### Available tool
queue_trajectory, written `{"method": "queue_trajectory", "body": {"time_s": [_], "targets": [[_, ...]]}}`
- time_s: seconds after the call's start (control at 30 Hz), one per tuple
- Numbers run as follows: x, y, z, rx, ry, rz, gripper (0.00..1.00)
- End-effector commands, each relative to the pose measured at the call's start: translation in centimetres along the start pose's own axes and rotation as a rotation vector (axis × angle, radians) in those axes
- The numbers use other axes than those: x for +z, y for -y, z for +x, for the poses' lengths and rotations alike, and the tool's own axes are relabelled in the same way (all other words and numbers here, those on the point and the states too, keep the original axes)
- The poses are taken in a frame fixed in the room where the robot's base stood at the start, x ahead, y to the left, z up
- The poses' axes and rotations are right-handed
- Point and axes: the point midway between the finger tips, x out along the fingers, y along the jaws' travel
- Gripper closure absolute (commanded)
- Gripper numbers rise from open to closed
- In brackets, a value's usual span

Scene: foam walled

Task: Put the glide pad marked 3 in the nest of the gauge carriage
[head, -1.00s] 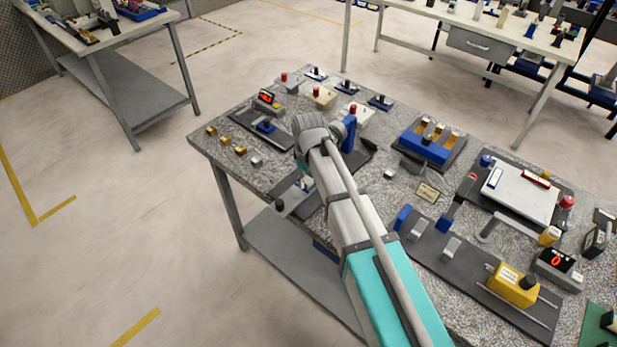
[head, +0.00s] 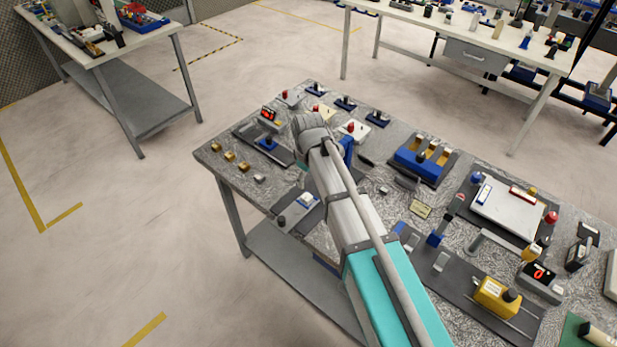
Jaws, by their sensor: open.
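Several small blocks, brass ones (head: 229,156) and a silvery one (head: 259,179), sit in a row near the left edge of the grey speckled bench. They may be the glide pads, but no number is readable. A yellow block with a black knob (head: 495,292) sits on two rails at the right. A blue slide-like part (head: 268,144) sits on a dark plate at the left. I cannot tell which is the gauge carriage, and no nest is clear. My wrist is over the bench's left half. It hides my gripper's fingers and the surface under them.
A blue fixture with brass parts (head: 422,163) stands at the back middle. A white panel (head: 505,212) and a red-digit display (head: 540,272) stand at the right. Clear floor lies left of the bench.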

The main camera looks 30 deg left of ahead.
Motion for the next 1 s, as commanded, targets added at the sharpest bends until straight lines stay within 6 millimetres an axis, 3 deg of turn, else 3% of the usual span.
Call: {"method": "queue_trajectory", "body": {"time_s": [0.03, 0.4, 1.0], "targets": [[0.0, 0.0, -0.9, 0.0, 0.0, 0.0, 0.24], [0.0, 0.0, -3.6, 0.0, 0.0, 0.0, 0.24], [0.0, 0.0, -4.3, 0.0, 0.0, 0.0, 0.24]]}}
